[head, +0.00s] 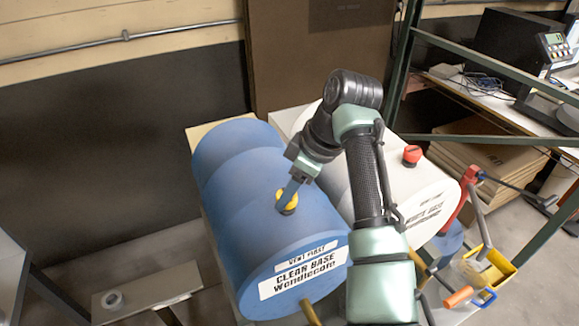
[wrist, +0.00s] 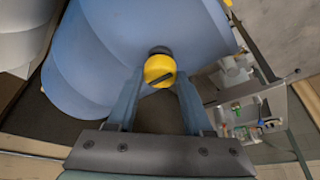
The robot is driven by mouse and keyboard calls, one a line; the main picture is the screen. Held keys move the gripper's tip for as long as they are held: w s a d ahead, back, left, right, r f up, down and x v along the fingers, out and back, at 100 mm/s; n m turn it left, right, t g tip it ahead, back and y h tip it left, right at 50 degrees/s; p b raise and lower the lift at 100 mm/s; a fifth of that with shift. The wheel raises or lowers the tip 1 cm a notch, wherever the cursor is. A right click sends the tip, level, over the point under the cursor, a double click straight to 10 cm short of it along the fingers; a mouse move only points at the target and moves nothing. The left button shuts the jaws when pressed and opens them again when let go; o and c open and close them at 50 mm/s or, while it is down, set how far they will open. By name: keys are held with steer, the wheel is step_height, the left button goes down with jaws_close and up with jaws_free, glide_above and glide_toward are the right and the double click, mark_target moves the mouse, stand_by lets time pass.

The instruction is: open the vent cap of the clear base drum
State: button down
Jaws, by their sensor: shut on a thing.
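The clear base drum (head: 245,205) is blue, lies on its side, and has a white label reading "CLEAR BASE". Its yellow vent cap (head: 287,203) sits on top of the drum's curved side. My gripper (head: 288,196) reaches down from above and is shut on the vent cap. In the wrist view the yellow cap (wrist: 160,70) shows between the tips of my two fingers (wrist: 160,84), with a dark slot or bar across it. A dark ring shows beside the cap there. I cannot tell how far the cap is turned.
A white drum (head: 420,190) with a red cap (head: 412,155) lies close on the right, partly behind my arm. A red-handled tool (head: 462,195) and a yellow container (head: 488,268) are at the right. A green rack post (head: 403,60) stands behind.

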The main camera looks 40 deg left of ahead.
steer(key=shift+n, duration=0.4)
steer(key=shift+c, duration=1.5)
jaws_free()
steer(key=shift+r, duration=0.15)
steer(key=b+v, duration=0.1)
steer(key=v, duration=1.1)
steer(key=shift+w+r, duration=0.2)
steer(key=shift+r, duration=0.15)
